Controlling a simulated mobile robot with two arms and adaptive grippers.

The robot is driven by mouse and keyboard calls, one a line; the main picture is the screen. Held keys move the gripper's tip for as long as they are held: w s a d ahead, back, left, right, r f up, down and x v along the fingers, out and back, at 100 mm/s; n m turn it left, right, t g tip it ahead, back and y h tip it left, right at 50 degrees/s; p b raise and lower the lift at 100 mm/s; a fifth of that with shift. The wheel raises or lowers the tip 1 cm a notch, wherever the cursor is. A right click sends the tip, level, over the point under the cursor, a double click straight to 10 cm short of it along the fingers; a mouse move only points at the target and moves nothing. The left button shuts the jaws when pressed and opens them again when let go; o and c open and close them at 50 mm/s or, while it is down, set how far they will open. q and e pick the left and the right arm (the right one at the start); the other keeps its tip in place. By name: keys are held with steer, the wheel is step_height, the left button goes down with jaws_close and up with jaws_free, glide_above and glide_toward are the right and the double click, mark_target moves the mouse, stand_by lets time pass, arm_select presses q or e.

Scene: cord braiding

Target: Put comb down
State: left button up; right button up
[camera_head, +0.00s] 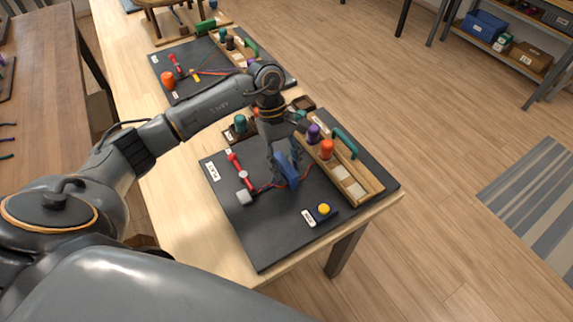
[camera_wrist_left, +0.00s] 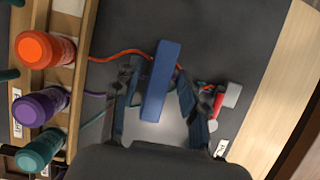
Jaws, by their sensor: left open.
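The blue comb (camera_head: 294,165) is on or just above the dark board of the near station; I cannot tell if it touches. In the left wrist view the comb (camera_wrist_left: 162,80) is a plain blue bar between the fingers. My left gripper (camera_head: 284,172) points down around it, with its fingers (camera_wrist_left: 155,108) apart on either side. Part of the comb is hidden by the fingers in the head view. My right gripper is not in view.
The dark board (camera_head: 258,235) carries a red clamp post (camera_head: 234,163) with cords. A wooden rack (camera_head: 352,184) holds orange (camera_head: 327,149) and purple (camera_head: 314,133) spools. A yellow button (camera_head: 323,208) sits at the front. A second station lies farther back. The board's front left is clear.

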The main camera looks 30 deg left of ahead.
arm_select(q)
steer(key=b+v, duration=0.2)
steer(key=v, duration=0.8)
steer(key=shift+b+v, duration=0.3)
steer(key=shift+v, duration=0.45)
